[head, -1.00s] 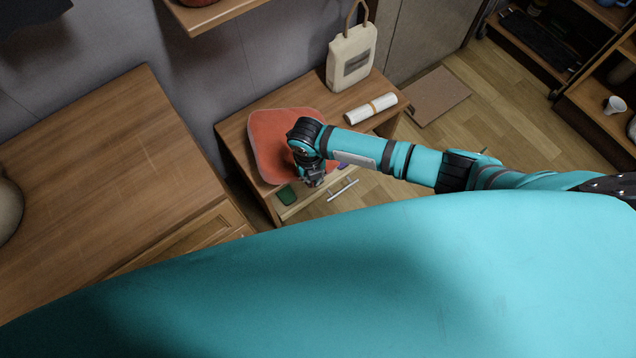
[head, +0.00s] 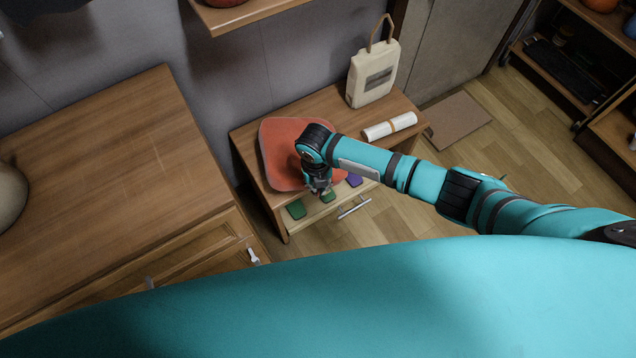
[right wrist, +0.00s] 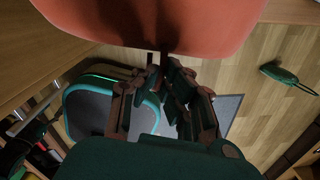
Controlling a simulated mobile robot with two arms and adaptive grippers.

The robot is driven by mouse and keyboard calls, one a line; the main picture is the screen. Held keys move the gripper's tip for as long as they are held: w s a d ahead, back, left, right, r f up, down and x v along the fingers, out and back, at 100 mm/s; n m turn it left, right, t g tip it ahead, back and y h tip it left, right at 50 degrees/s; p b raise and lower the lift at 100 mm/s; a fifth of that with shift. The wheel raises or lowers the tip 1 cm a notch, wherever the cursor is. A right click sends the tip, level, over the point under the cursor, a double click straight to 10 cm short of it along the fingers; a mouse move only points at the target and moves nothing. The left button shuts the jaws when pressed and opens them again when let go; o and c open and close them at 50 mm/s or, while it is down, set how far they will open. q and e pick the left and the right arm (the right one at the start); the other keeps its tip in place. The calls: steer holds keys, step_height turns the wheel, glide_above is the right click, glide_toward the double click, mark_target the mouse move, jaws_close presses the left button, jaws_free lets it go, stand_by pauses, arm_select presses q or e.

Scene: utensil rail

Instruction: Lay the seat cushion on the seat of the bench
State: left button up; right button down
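The seat cushion (head: 276,152) is an orange-red pad with rounded corners, over the left part of the wooden bench (head: 330,105). Whether it touches the seat or hangs just above it is hard to tell. My right gripper (head: 321,190) is at the cushion's front edge in the head view. In the right wrist view the cushion (right wrist: 215,22) fills the top, and the fingers of my right gripper (right wrist: 158,66) come together at its edge and look closed on it. The exact contact is in shadow. My left gripper is not in view.
A cream bag (head: 372,76) and a rolled white paper (head: 390,126) occupy the bench's right part. Its front drawer is open, with green (head: 296,209) and purple (head: 354,180) items. A wooden cabinet (head: 110,170) stands at left; a shelf (head: 250,18) hangs above.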

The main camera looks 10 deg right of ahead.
steer(key=shift+f+b, duration=0.3)
steer(key=shift+f, duration=0.1)
steer(key=shift+a+f, duration=0.1)
steer(key=shift+f, duration=0.05)
steer(key=shift+a+f+b, duration=0.45)
steer(key=shift+f+b, duration=0.25)
steer(key=shift+b, duration=0.05)
steer(key=c, duration=1.4)
jaws_free()
steer(key=shift+r, duration=0.15)
